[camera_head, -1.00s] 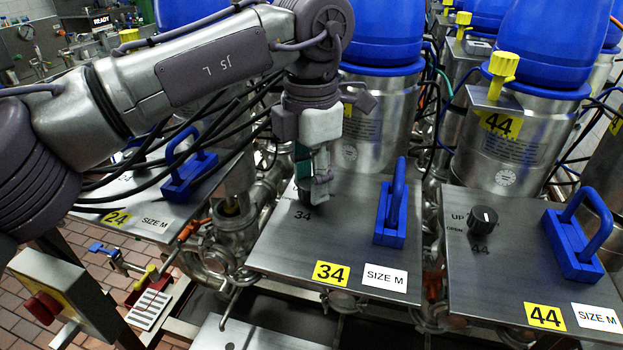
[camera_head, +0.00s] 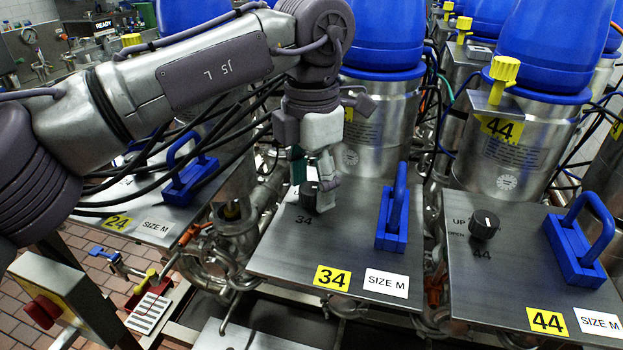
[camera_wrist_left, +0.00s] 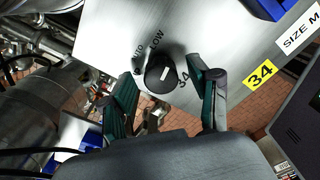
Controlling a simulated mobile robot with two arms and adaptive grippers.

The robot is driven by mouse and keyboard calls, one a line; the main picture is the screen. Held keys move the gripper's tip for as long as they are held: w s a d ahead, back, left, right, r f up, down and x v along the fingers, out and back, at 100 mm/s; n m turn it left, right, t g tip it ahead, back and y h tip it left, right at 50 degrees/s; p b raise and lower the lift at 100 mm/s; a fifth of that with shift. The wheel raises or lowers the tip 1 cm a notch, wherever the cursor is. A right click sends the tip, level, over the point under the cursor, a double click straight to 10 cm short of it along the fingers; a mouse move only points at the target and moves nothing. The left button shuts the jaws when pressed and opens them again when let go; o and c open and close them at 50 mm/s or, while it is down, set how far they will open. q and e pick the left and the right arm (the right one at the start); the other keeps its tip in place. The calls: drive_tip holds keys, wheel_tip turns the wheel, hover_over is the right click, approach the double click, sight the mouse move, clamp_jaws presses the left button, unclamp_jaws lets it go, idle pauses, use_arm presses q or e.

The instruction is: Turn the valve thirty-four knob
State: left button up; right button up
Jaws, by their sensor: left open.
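The valve thirty-four knob (camera_head: 308,195) is a black round knob with a white pointer line on a steel plate (camera_head: 275,255) marked 34. It also shows in the left wrist view (camera_wrist_left: 160,74), with the printed words around it partly hidden. My left gripper (camera_head: 316,198) is over the plate at the knob. In the left wrist view its two green-lined fingers (camera_wrist_left: 165,85) are apart on either side of the knob, with gaps showing, so it is open and empty. My right gripper is not in view.
A blue handle (camera_head: 393,220) stands on the same plate, right of the knob. The neighbouring plate marked 44 (camera_head: 500,280) has its own black knob (camera_head: 484,224) and blue handle (camera_head: 580,240). A metal cylinder with a blue top (camera_head: 385,100) stands behind plate 34. Cables hang at left.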

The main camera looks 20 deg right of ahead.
sight(311, 187)
use_arm(q)
wheel_tip(311, 187, up, 12)
idle(0.5)
drive_tip(key=shift+f, duration=0.1)
